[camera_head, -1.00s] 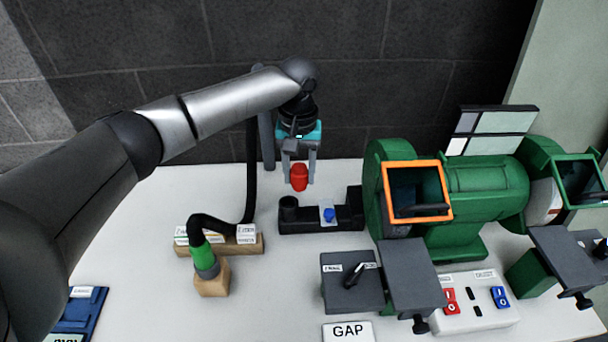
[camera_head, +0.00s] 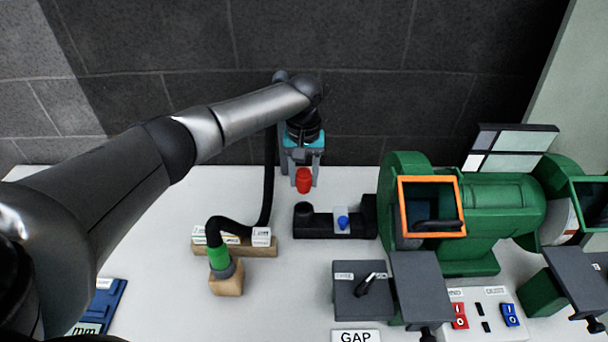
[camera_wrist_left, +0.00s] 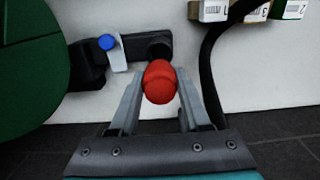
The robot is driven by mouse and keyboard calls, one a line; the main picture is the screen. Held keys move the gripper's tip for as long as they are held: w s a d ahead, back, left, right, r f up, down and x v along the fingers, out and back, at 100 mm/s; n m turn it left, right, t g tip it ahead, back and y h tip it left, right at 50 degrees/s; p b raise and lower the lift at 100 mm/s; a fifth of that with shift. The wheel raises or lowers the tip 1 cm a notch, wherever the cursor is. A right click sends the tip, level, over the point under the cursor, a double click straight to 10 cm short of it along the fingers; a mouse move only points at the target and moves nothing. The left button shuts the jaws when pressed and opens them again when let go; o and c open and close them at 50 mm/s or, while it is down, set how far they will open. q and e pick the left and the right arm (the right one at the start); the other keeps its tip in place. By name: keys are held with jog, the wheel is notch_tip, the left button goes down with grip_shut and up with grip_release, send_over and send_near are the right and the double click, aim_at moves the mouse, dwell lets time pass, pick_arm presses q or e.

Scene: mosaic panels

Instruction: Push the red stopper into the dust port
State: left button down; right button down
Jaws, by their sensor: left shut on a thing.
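The red stopper (camera_head: 304,181) is held between the fingertips of my left gripper (camera_head: 304,174), which is shut on it. In the left wrist view the red stopper (camera_wrist_left: 160,82) sits between the two grey fingers of my left gripper (camera_wrist_left: 160,92), its rounded end pointing away. A black block (camera_head: 322,224) lies on the bench, with a round upright black port (camera_head: 303,209) at its left end. I take this for the dust port; the stopper is above and behind it, apart from it. In the wrist view the stopper partly hides the port (camera_wrist_left: 159,49).
A green grinder (camera_head: 490,205) with an orange-framed guard (camera_head: 431,206) stands to the right. A blue knob (camera_head: 343,222) sits on the block. A black hose (camera_head: 268,180) with a green collar (camera_head: 218,258) runs to the left. Dark wall tiles (camera_head: 330,45) are behind.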

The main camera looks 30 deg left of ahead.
pick_arm(q)
jog(key=shift+r+p, duration=0.15)
jog(key=shift+p, duration=0.2)
jog(key=shift+f+b, duration=1.5)
jog(key=shift+f, duration=1.55)
jog(key=shift+p, duration=1.1)
jog(key=shift+f+b, duration=0.8)
jog(key=shift+f, duration=0.55)
jog(key=shift+c, duration=1.4)
grip_release()
